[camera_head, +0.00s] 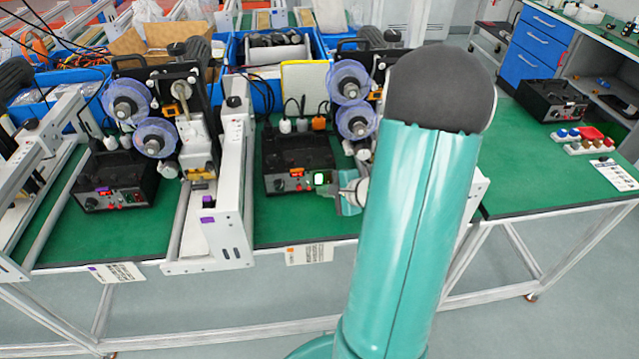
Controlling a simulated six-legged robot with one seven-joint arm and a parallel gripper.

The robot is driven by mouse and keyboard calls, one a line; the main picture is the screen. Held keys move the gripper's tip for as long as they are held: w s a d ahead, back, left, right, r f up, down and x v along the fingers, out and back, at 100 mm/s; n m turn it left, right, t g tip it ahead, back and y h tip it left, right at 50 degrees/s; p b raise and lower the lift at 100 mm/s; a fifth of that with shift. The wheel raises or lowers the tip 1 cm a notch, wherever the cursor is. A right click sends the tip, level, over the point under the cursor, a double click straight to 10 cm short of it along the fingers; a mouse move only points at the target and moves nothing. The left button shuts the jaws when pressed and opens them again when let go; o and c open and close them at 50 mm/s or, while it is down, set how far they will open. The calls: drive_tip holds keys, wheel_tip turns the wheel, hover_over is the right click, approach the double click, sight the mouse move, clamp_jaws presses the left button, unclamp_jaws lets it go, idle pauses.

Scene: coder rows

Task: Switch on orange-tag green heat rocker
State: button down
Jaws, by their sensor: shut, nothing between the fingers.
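The middle black control box (290,150) stands on the green bench top and carries an orange tag on its front. A bright pale-green rocker (320,178) sits at the right end of that front panel and looks lit. My gripper (333,189) is shut and empty, with its tips right beside the rocker's right side. I cannot tell whether the tips touch it. My teal arm hides most of the gripper's wrist and the bench to its right.
A similar box with a purple tag (103,190) stands at left, and a third box (551,101) at far right. A white machine frame (233,180) stands left of the middle box. Blue-ringed rollers (349,80) rise behind the gripper.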

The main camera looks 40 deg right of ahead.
drive_tip(key=shift+s+a+r, duration=0.2)
drive_tip(key=shift+s+a, duration=0.5)
drive_tip(key=shift+s, duration=0.35)
drive_tip(key=shift+s+a+r, duration=0.2)
drive_tip(key=shift+s+a, duration=0.5)
drive_tip(key=shift+s, duration=0.3)
